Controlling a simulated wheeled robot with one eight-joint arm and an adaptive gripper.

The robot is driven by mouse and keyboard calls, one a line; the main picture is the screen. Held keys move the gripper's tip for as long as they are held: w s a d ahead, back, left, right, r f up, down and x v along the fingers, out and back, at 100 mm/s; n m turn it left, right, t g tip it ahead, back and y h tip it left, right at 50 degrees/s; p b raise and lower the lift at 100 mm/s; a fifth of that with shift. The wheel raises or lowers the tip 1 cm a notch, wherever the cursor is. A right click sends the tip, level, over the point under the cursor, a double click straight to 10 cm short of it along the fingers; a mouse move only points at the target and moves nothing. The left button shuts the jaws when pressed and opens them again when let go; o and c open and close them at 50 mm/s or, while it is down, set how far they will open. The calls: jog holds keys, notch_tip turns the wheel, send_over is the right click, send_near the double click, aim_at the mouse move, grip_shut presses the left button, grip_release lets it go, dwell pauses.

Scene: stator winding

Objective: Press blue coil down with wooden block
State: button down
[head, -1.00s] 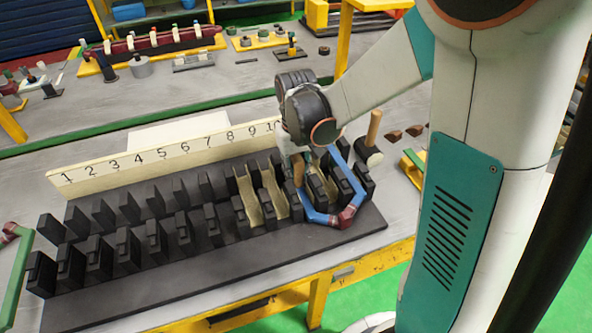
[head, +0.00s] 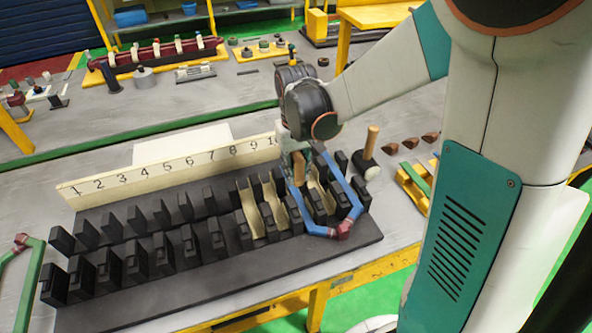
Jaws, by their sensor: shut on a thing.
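The blue coil (head: 350,194) lies over the right-hand slots of the black stator fixture (head: 260,268), with its dark red corner (head: 343,229) toward the front edge. My gripper (head: 299,172) points down over the back part of the coil, near the number 10. It is shut on the wooden block (head: 299,167), a tan upright piece between the fingers. The block's lower end is close to the coil's left leg; whether it touches is hard to tell. My wrist hides the back of the coil.
A numbered board (head: 170,170) stands along the fixture's back. A mallet (head: 370,150) stands right of the coil, with brown wedges (head: 410,145) beyond. Cream liners (head: 262,212) sit in slots left of the coil. A green coil (head: 28,275) lies at far left.

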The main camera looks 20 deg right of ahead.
aim_at(296, 154)
jog(key=shift+r+p, duration=1.7)
jog(key=shift+r, duration=1)
